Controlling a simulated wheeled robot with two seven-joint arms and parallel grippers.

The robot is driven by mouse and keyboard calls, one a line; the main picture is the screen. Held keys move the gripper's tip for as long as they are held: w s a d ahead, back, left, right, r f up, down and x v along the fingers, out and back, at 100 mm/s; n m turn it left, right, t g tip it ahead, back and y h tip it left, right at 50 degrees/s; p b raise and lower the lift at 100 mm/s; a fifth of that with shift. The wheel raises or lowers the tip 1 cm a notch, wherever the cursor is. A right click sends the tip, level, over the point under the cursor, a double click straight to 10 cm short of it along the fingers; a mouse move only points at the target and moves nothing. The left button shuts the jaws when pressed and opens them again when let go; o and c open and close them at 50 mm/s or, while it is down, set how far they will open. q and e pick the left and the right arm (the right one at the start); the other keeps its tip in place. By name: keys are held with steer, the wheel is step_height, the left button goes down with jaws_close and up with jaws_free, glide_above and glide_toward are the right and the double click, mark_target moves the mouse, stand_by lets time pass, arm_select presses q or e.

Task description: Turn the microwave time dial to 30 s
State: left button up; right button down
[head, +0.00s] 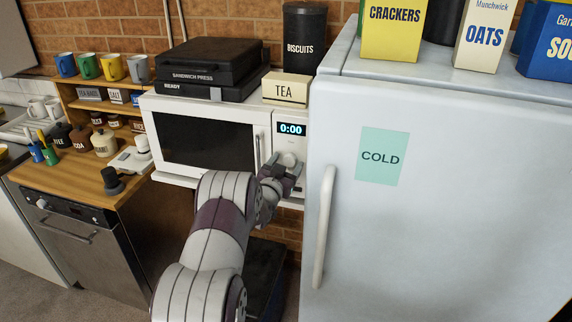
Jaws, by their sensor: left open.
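The white microwave (186,110) stands on a shelf left of the fridge, its door shut. Its display (291,129) reads 0:00. The time dial (288,159) is a pale round knob on the panel below the display. My left gripper (286,172) is open in front of the panel, at the dial's lower edge. Its wrist covers the lower part of the panel. I cannot tell whether the fingers touch the dial. My right gripper is not in view.
A fridge (450,180) with a long handle (324,228) stands close on the right. A sandwich press (205,62), a TEA box (286,89) and a BISCUITS tin (304,40) rest on the microwave. A wooden counter (78,180) with jars is at left.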

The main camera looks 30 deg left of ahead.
arm_select(q)
steer(key=shift+d, duration=0.15)
steer(key=shift+c, duration=1.2)
steer(key=c, duration=0.8)
steer(key=shift+f+m+b, duration=0.25)
steer(key=shift+m+b, duration=0.95)
steer(key=shift+b, duration=0.45)
steer(key=shift+r+m+b, duration=0.15)
steer(key=shift+m+b, duration=1.55)
steer(key=shift+b, duration=0.15)
steer(key=o, duration=1)
steer(key=shift+r, duration=0.1)
steer(key=shift+o, duration=0.2)
steer(key=shift+s, duration=0.1)
